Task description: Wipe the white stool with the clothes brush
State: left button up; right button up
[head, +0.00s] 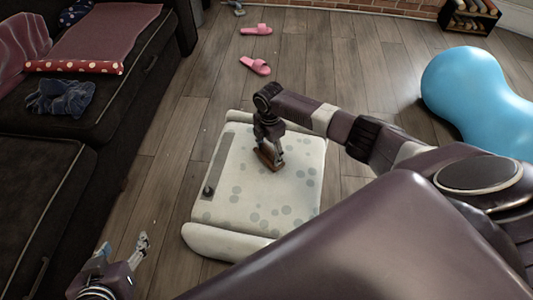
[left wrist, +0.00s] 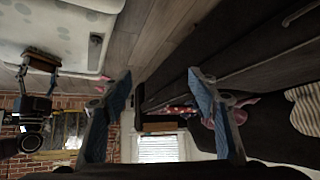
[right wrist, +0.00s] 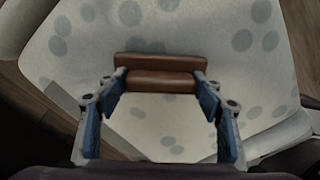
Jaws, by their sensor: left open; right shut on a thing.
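The white stool (head: 240,205) with grey spots stands on the wooden floor in the middle of the head view. My right gripper (head: 268,150) points down over it and is shut on the brown clothes brush (head: 268,158). In the right wrist view the brush (right wrist: 160,81) lies across between the fingertips, over the stool's spotted top (right wrist: 245,60). The brush appears to be at the stool's surface; its underside is hidden. My left gripper (head: 142,243) is open and empty, left of the stool and low in the head view.
A dark sofa (head: 40,210) runs along the left, with a blue cloth (head: 62,98) on it. Pink slippers (head: 255,66) lie on the floor beyond the stool. A blue peanut ball (head: 470,95) is at the right. Floor between sofa and stool is clear.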

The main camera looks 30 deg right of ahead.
pick_arm(q)
jog(key=shift+w+d+r+t+h+b, duration=0.15)
jog(key=shift+w+d+r+t, duration=0.1)
jog(key=shift+w+r+t, duration=0.25)
jog(key=shift+w+d+r+t+h+b, duration=0.1)
jog(key=shift+w+d+r+t, duration=0.15)
jog(key=shift+w+r, duration=0.4)
jog(key=shift+w+d+r+t+h+b, duration=0.1)
jog(key=shift+w+d+r+t+b, duration=0.1)
jog(key=shift+w+r+t, duration=0.35)
pick_arm(e)
jog(key=shift+w+d, duration=0.2)
jog(key=shift+d, duration=0.4)
jog(key=shift+w+d, duration=0.2)
jog(key=shift+d, duration=0.35)
